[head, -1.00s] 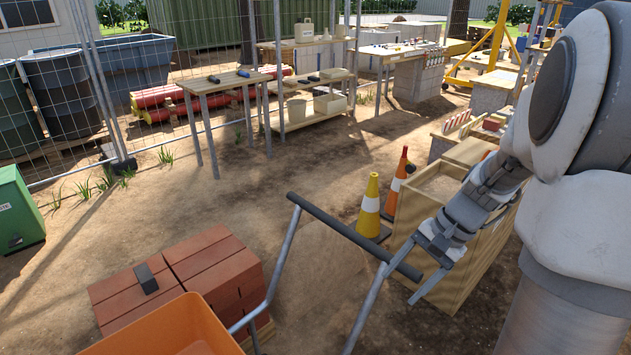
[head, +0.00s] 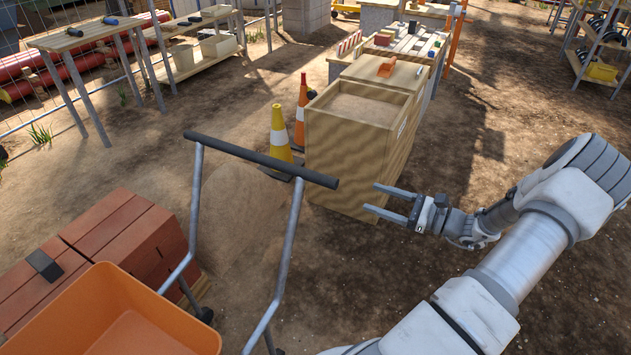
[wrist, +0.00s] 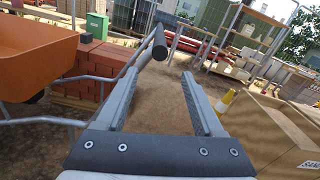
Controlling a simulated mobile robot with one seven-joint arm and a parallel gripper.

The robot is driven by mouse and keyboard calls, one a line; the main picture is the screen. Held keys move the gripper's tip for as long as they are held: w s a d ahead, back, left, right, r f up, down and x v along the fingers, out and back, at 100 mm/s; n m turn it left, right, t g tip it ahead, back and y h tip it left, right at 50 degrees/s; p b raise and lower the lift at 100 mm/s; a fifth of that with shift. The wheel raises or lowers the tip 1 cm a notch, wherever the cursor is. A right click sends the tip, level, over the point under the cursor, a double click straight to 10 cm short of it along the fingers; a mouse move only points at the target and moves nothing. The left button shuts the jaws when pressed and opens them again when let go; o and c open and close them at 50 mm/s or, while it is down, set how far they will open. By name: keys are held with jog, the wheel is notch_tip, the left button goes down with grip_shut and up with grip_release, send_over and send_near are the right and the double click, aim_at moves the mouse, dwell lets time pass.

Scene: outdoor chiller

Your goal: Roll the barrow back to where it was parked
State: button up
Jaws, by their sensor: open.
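The barrow has an orange tray (head: 130,335) at the lower left in the head view. Its grey tubes rise to a dark handle bar (head: 258,158), which is level and empty. My gripper (head: 370,199) is open, to the right of the bar's right end and apart from it, with its fingers pointing left. In the wrist view the orange tray (wrist: 35,55) is at upper left. The end of the handle bar (wrist: 159,45) shows beyond the open fingers of my gripper (wrist: 160,85), nearer the left fingertip. Nothing is between the fingers.
A stack of red bricks (head: 110,235) stands beside the tray. A wooden sand box (head: 345,150) and traffic cones (head: 280,135) stand behind the handle. Work tables (head: 80,38) line the back left. Bare ground (head: 500,110) is open on the right.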

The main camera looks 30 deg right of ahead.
aim_at(317, 178)
jog(key=b+x, duration=0.2)
jog(key=x, duration=1.5)
jog(key=shift+a+b, duration=0.1)
jog(key=shift+b, duration=0.3)
grip_shut()
dwell(0.5)
